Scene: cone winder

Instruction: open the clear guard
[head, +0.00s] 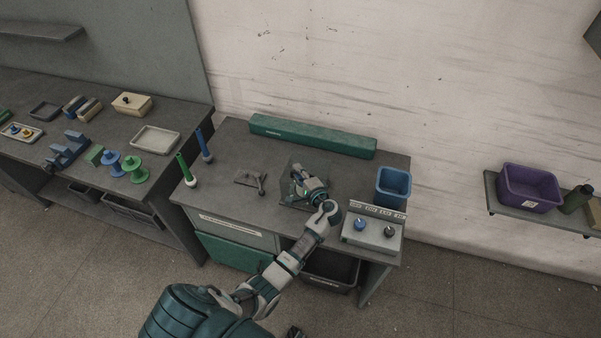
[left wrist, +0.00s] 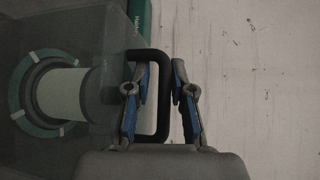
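The clear guard (head: 287,203) is a dark-tinted see-through cover on the middle of the grey bench, mostly hidden by my left arm in the head view. In the left wrist view the guard (left wrist: 100,30) fills the left side, and a pale cylinder with a green ring shows through it. A black loop handle (left wrist: 152,52) stands out from the guard's side. My left gripper (head: 299,178) is at the guard. In the left wrist view its fingers (left wrist: 160,92) are apart, with the handle's outer bar between them. My right gripper is not clearly visible.
A control box (head: 371,232) with two knobs and a blue bin (head: 393,185) stand right of the guard. A long green box (head: 312,136) lies along the back. Green and blue posts (head: 204,144) stand at the left. A small grey part (head: 248,179) lies left of the guard.

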